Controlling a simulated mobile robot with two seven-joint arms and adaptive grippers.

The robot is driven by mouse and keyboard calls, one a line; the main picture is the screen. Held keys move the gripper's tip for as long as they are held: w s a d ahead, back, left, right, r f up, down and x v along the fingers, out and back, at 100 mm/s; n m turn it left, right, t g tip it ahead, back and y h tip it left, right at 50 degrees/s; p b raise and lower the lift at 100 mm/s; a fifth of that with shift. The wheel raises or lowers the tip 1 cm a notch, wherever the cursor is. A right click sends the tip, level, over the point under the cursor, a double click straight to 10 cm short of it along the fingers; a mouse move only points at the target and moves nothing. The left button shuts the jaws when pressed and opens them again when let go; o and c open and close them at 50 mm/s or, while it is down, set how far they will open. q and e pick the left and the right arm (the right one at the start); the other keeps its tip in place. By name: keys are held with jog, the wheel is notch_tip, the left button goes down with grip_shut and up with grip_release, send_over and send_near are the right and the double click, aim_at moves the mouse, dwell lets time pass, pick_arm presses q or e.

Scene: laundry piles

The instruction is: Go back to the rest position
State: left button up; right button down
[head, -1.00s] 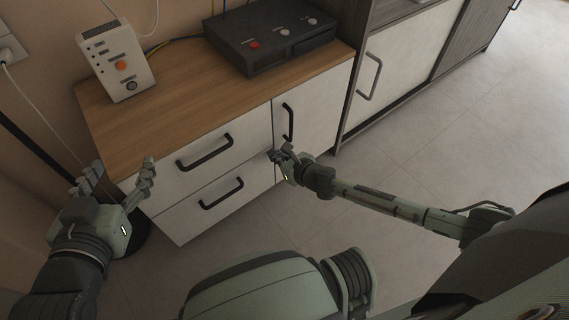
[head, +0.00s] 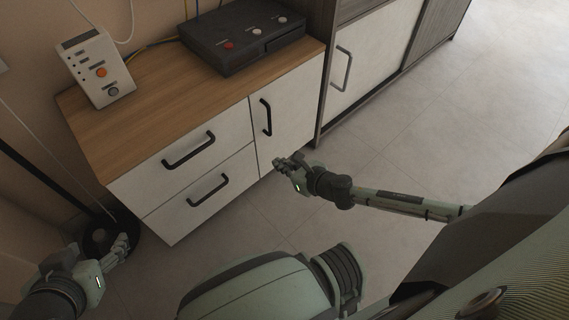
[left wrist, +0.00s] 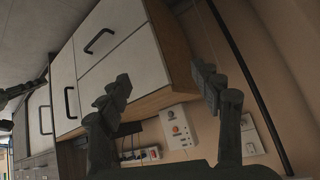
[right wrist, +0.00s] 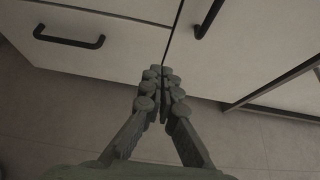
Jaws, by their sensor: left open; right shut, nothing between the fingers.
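My left gripper (head: 105,262) is at the lower left of the head view, in front of the cabinet's left side and low. In the left wrist view its two fingers (left wrist: 165,92) are spread wide with nothing between them. My right gripper (head: 287,168) is in front of the cabinet, near the lower right of its fronts and apart from the handles. In the right wrist view its fingertips (right wrist: 161,92) are pressed together and empty.
A white cabinet (head: 228,150) with a wooden top has two drawers and a door with black handles. A black box (head: 240,38) and a white device (head: 95,68) stand on top. A dark round lamp base (head: 112,240) is beside my left gripper. The floor to the right is clear.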

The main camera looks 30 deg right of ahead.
pick_arm(q)
jog(key=shift+s+a+f+g, duration=0.3)
jog(key=shift+s+a+f, duration=0.05)
jog(key=shift+s+a, duration=0.15)
pick_arm(e)
jog(key=shift+v, duration=0.85)
jog(key=s+d+r+m+g+h+p, duration=0.1)
jog(key=s+d+r+m+h+p, duration=0.15)
jog(key=m, duration=0.85)
jog(key=s+d+r+m+g+h+p, duration=0.1)
jog(key=s+r+m+h+p, duration=0.15)
jog(key=m, duration=0.75)
pick_arm(q)
jog(key=s+a+f+g+y, duration=0.1)
jog(key=s+a+f+g, duration=0.1)
jog(key=f, duration=0.4)
jog(key=s+a+f+n+g+p, duration=0.1)
jog(key=s+a+f+g, duration=0.2)
jog(key=f, duration=0.3)
jog(key=shift+s+a+f+y, duration=0.4)
jog(key=shift+s, duration=0.05)
pick_arm(e)
jog(key=s+m+g, duration=0.6)
jog(key=s+m, duration=0.6)
jog(key=m, duration=0.4)
jog(key=shift+s+d, duration=0.3)
jog(key=shift+d, duration=0.1)
